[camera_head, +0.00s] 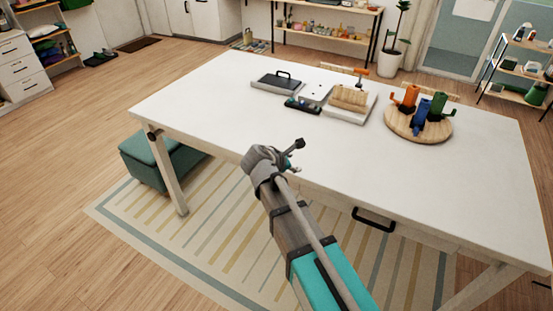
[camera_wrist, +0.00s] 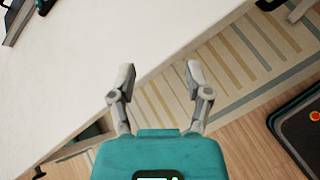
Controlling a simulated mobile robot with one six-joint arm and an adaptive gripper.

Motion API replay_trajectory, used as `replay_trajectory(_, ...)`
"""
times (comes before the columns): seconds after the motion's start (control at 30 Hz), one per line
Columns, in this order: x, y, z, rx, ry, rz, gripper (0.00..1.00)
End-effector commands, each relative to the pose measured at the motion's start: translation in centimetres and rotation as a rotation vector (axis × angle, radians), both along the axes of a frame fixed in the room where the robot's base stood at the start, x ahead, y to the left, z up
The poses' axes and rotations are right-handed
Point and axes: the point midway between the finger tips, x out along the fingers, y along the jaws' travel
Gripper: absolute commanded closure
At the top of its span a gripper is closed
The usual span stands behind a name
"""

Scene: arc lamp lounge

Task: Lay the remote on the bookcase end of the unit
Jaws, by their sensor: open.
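I cannot make out a remote for certain in either view. A small dark tray-like item (camera_head: 303,105) with coloured bits lies on the white table (camera_head: 205,105); it is too small to tell what it is. No unit with a bookcase end is clearly recognisable; open shelves (camera_head: 525,68) stand at the far right. My gripper (camera_head: 297,156) is over the near edge of the table, apart from the items on it. In the wrist view my gripper (camera_wrist: 160,80) is open, with nothing between its fingers.
A dark handled slab (camera_head: 277,82), a wooden piece (camera_head: 350,97) on a pale tray, and a round board (camera_head: 418,128) with orange, green and blue items stand on the table. A teal bench (camera_head: 145,162) is at left. The table's left and near parts are clear.

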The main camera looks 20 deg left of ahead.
Motion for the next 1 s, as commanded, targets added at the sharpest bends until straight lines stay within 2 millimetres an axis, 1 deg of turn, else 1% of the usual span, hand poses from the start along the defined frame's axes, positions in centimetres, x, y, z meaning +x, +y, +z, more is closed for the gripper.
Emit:
replay_trajectory(0.03,0.2,-1.1,-0.5,0.023,0.006,-0.031,0.36)
replay_trajectory(0.17,0.7,-3.9,-1.6,0.096,0.024,-0.127,0.36)
replay_trajectory(0.27,1.1,-6.7,-2.7,0.172,0.041,-0.227,0.36)
replay_trajectory(0.5,1.2,-14.7,-5.8,0.391,0.076,-0.543,0.36)
replay_trajectory(0.7,0.5,-20.8,-8.2,0.565,0.092,-0.818,0.36)
replay_trajectory(0.77,0.1,-22.5,-8.9,0.613,0.094,-0.904,0.36)
replay_trajectory(0.8,-0.1,-23.7,-9.4,0.647,0.096,-0.961,0.36)
replay_trajectory(1.0,-1.8,-28.9,-11.4,0.802,0.094,-1.248,0.36)
